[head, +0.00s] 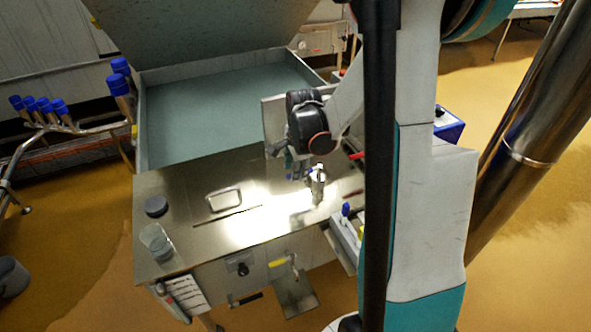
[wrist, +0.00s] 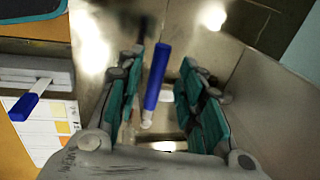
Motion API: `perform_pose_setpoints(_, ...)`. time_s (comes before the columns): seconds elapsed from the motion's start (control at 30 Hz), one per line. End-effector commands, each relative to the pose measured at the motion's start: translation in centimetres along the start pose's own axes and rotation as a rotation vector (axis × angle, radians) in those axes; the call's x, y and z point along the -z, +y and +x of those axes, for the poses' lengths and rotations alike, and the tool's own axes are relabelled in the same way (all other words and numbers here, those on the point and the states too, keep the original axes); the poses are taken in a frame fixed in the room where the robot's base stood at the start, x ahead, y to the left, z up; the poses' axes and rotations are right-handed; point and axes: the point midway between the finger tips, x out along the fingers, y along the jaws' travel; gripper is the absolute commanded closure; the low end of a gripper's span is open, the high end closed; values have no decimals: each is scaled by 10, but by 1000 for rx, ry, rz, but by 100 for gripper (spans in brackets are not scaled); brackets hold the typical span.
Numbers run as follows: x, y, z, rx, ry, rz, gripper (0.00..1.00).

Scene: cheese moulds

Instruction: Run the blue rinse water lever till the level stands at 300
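In the wrist view a long blue lever handle (wrist: 157,75) on a pale stem stands between the two teal-padded fingers of my gripper (wrist: 158,95). Gaps show on both sides of it, so the fingers are open and I see no contact. In the head view my gripper (head: 299,168) is above the right part of the steel worktop, beside an upright metal fitting (head: 318,184). A second blue lever (wrist: 29,101) is on a grey box at the left of the wrist view. I cannot read any water level or 300 mark.
The steel worktop (head: 185,183) carries a dark disc (head: 156,206), a clear vessel (head: 157,241) and a rectangular handle (head: 224,200). A large open basin (head: 215,112) lies behind. Yellow-handled valve (head: 279,262) is on the front. A rack with blue-tipped posts (head: 75,126) stands left.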

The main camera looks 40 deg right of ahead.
Motion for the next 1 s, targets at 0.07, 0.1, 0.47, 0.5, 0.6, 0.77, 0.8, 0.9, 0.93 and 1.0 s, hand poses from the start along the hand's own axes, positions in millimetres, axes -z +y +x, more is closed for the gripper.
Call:
perform_pose_setpoints(0.07,0,1,-10,0,0,0,65)
perform_pose_setpoints(0.1,0,1,-16,0,0,0,65)
perform_pose_setpoints(0.47,0,1,-78,0,0,1,65)
perform_pose_setpoints(0.5,0,1,-84,0,0,1,65)
perform_pose_setpoints(0.6,0,1,-97,0,0,1,65)
perform_pose_setpoints(0.77,0,0,-109,0,0,1,65)
perform_pose_setpoints(0.8,0,1,-111,0,0,1,65)
perform_pose_setpoints(0.9,0,0,-112,0,0,1,65)
perform_pose_setpoints(0.93,0,0,-112,0,0,1,65)
perform_pose_setpoints(1.0,0,0,-112,0,0,1,65)
